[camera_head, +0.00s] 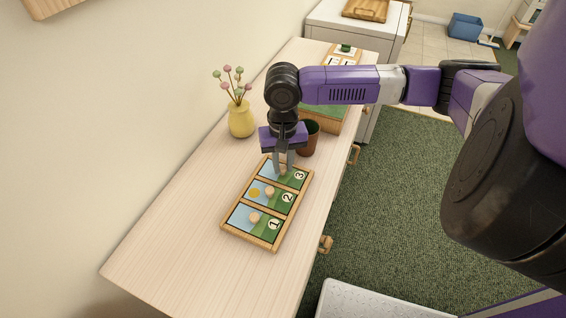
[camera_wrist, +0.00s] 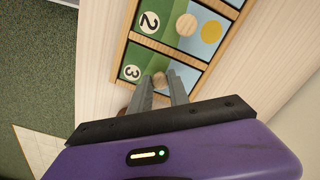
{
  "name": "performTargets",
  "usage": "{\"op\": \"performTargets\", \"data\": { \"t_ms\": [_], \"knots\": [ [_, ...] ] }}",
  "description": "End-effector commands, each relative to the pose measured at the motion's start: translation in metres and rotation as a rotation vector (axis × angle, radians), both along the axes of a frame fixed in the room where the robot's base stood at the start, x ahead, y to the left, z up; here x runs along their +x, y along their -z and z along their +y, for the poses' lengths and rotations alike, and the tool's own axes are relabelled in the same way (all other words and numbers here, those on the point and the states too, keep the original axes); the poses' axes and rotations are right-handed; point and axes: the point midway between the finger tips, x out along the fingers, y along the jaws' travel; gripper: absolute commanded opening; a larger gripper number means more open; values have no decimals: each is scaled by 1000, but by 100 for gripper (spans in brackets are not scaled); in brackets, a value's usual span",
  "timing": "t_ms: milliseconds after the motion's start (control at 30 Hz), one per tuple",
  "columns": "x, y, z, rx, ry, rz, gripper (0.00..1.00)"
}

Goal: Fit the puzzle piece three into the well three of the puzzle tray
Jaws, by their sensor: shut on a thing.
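The wooden puzzle tray (camera_head: 224,228) lies on the long wooden counter, with three wells in a row. Puzzle piece three (camera_head: 298,176), a blue and green panel with a white 3 and a round wooden knob, is at well three, the far end. In the wrist view, piece three (camera_wrist: 131,72) looks lined up with the tray's frame (camera_wrist: 140,39). Whether it lies fully flush I cannot tell. My gripper (camera_head: 283,170) points down and is shut on its knob (camera_wrist: 159,80). Pieces one (camera_head: 241,219) and two (camera_head: 262,192) lie in their wells.
A dark brown cup (camera_head: 308,139) stands close behind my gripper, to the right. A yellow vase (camera_head: 241,120) with flowers stands to the left near the wall. A wooden box (camera_head: 322,117) with a green top is farther back. The counter's near end is clear.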

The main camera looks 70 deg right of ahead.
Motion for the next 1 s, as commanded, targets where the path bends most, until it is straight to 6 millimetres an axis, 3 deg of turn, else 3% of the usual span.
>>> {"op": "performTargets", "data": {
  "t_ms": [33,100,133,567,1000],
  "knots": [
    [0,1,0,0,0,0,28],
    [0,0,0,0,0,0,41],
    [0,0,0,0,0,0,44],
    [0,-9,0,1,0,-1,44],
    [0,-92,0,0,-1,-1,44]
  ]
}}
